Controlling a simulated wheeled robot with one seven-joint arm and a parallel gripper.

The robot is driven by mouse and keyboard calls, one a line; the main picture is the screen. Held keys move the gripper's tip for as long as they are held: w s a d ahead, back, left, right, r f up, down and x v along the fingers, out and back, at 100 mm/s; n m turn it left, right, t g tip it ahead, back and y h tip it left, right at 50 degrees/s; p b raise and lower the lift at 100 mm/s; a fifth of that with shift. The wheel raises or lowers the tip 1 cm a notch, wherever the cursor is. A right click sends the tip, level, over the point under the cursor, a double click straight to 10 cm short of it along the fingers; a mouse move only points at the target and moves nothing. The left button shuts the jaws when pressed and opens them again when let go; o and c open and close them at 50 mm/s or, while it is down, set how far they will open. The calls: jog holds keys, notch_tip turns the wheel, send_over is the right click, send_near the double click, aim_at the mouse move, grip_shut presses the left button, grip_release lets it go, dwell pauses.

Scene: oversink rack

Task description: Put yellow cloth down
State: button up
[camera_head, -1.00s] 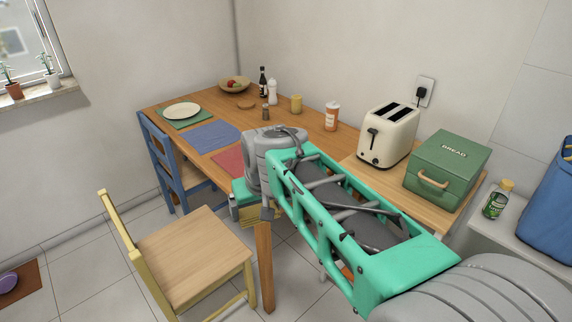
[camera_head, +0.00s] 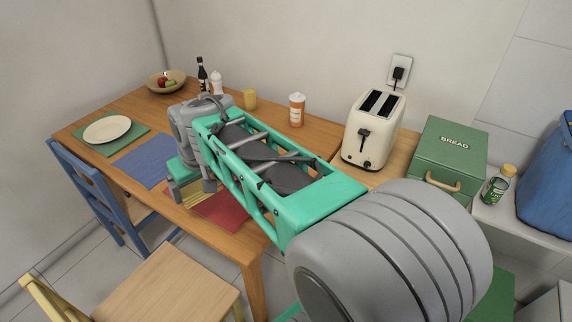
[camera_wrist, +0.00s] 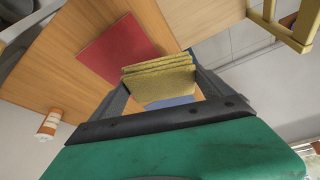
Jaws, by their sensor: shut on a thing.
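The yellow cloth (camera_wrist: 158,84) is folded into several layers and shows between my fingers in the wrist view. My gripper (camera_wrist: 160,78) is shut on it. In the head view, my gripper (camera_head: 190,188) is over the front part of the wooden table (camera_head: 270,138), between the blue mat (camera_head: 145,160) and the red mat (camera_head: 228,209). My arm hides much of the table's middle there. In the wrist view the red mat (camera_wrist: 115,50) lies flat beside the cloth, and part of a blue mat shows behind it. I cannot tell the cloth's exact height above the table.
A plate (camera_head: 107,129) on a green mat and a fruit bowl (camera_head: 166,82) stand at the left. Bottles, a yellow cup (camera_head: 250,99) and an orange-white shaker (camera_head: 297,110) stand at the back. A toaster (camera_head: 372,130) and bread box (camera_head: 449,160) are right. Chairs stand in front.

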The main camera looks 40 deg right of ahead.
jog(key=s+d+f+n+y+p, duration=0.15)
jog(key=s+d, duration=0.25)
jog(key=d, duration=1)
jog(key=s+d+f+n, duration=0.2)
jog(key=s+d, duration=0.3)
jog(key=d, duration=0.8)
jog(key=w+d+f, duration=0.2)
jog(key=w, duration=0.1)
jog(key=w+d+f+p, duration=0.1)
jog(key=w+d+f, duration=0.1)
jog(key=w+f, duration=0.1)
jog(key=w+d+f, duration=0.2)
jog(key=w+f, duration=0.1)
jog(key=w, duration=0.2)
jog(key=shift+w+d+f, duration=0.1)
jog(key=shift+d+f, duration=0.05)
jog(key=shift+d, duration=0.25)
jog(key=shift+w+d+f, duration=0.15)
jog(key=shift+w+f, duration=0.05)
jog(key=shift+f, duration=0.1)
jog(key=shift+w+d+f+p, duration=0.1)
jog(key=shift+f+p, duration=0.1)
jog(key=shift+f, duration=0.7)
jog(key=shift+w+f+p, duration=0.1)
jog(key=shift+f+p, duration=0.05)
jog(key=shift+f, duration=0.7)
